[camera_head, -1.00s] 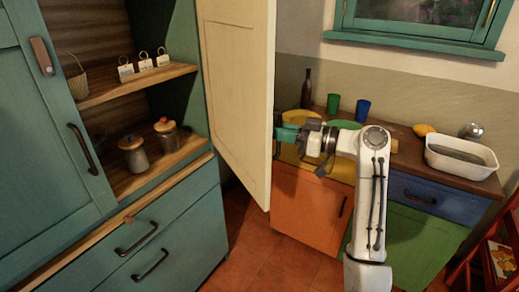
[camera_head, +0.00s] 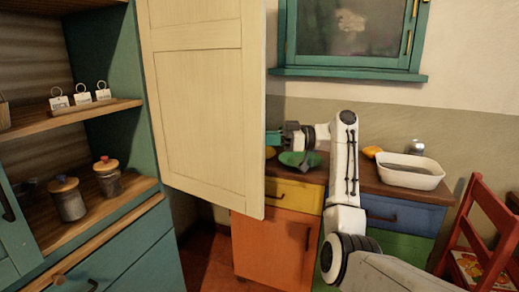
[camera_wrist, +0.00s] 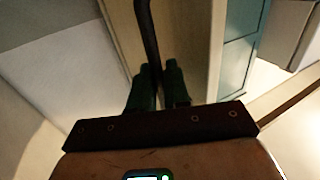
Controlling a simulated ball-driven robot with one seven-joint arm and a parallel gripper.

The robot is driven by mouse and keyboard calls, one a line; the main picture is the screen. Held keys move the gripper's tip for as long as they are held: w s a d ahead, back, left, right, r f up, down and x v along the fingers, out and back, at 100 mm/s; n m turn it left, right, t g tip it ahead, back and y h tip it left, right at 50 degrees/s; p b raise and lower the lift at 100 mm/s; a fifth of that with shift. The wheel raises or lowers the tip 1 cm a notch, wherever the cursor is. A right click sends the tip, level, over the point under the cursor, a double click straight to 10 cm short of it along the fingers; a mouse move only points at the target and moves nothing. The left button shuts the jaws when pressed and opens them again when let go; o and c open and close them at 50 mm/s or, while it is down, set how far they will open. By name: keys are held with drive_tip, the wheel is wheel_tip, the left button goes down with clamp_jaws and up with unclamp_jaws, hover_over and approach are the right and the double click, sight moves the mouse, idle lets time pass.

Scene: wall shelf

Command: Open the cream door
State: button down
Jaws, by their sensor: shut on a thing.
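The cream door (camera_head: 205,110) stands swung out from the right side of the teal cabinet in the head view, with the open shelves exposed on its left. My gripper (camera_head: 274,138) is at the door's free right edge, its fingertips hidden behind the door. In the wrist view, the two dark green fingers of my gripper (camera_wrist: 158,80) close around the lower end of a dark bar handle (camera_wrist: 148,35). The handle is hidden from the head view by the door.
Jars (camera_head: 68,198) and hanging tags (camera_head: 82,98) stand on the teal cabinet's shelves. Behind my arm are an orange cupboard (camera_head: 270,245), a counter with a white basin (camera_head: 410,178) and a teal window frame (camera_head: 350,73). A red chair (camera_head: 480,235) stands at right.

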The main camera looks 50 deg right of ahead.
drive_tip(key=shift+w+d+r+n+g+y+b, duration=0.1)
drive_tip(key=shift+w+d+n+g+y+b, duration=0.15)
drive_tip(key=shift+w+d+b, duration=0.15)
drive_tip(key=shift+w+d+n+g+y+b, duration=0.15)
drive_tip(key=shift+d+y+b, duration=0.1)
drive_tip(key=shift+d, duration=0.2)
drive_tip(key=c, duration=1.5)
unclamp_jaws()
drive_tip(key=shift+o, duration=1)
drive_tip(key=shift+w+a, duration=0.15)
drive_tip(key=v, duration=1.1)
drive_tip(key=shift+b, duration=0.45)
drive_tip(key=shift+c, duration=0.5)
